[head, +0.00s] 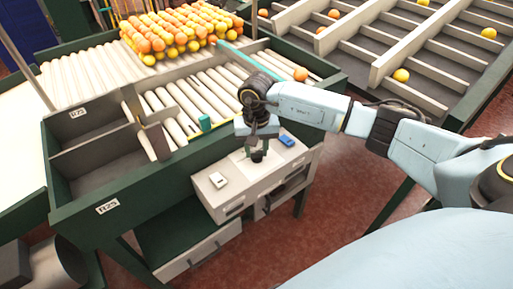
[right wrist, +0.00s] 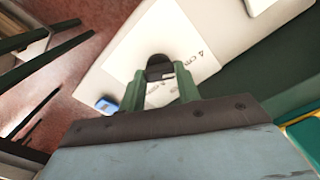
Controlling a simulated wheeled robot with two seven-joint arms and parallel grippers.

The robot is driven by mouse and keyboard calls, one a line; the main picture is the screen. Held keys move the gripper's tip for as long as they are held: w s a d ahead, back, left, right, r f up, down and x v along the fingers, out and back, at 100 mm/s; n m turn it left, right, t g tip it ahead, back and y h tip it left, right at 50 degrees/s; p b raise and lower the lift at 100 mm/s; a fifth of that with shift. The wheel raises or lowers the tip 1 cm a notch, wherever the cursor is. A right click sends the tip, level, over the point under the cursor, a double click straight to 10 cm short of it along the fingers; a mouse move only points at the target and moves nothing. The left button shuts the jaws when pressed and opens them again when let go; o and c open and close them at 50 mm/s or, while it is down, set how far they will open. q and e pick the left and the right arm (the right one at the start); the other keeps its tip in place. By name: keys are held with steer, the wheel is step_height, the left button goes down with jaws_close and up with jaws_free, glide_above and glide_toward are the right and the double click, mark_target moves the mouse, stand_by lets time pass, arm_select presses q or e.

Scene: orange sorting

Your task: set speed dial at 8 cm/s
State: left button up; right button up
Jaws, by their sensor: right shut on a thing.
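The speed dial is a black knob (head: 257,156) on the light control box (head: 225,203) at the front of the roller table. In the right wrist view the dial (right wrist: 159,67) sits on a white label with printed marks, where "4 cm" can be read. My right gripper (head: 257,148) points down at the dial, and its green fingers are closed around the knob in the right wrist view (right wrist: 161,80). The dial's pointer is hidden, so its setting cannot be told. My left gripper is not in view.
A green block (head: 205,122) stands at the roller table's edge. Many oranges (head: 175,30) lie on the rollers at the back. Sorting lanes (head: 395,50) are at the right.

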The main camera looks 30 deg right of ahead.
steer(key=m+b, duration=0.3)
steer(key=m, duration=0.1)
steer(key=shift+f+m, duration=0.1)
steer(key=shift+m, duration=0.2)
steer(key=m+b, duration=0.2)
steer(key=m, duration=0.1)
steer(key=shift+m, duration=0.3)
steer(key=m+b, duration=0.1)
steer(key=m, duration=0.1)
steer(key=shift+d+m, duration=0.1)
steer(key=shift+m, duration=0.3)
steer(key=m+b, duration=0.2)
steer(key=m, duration=0.7)
steer(key=shift+m+b, duration=0.3)
steer(key=shift+b, duration=0.05)
steer(key=shift+m, duration=1.6)
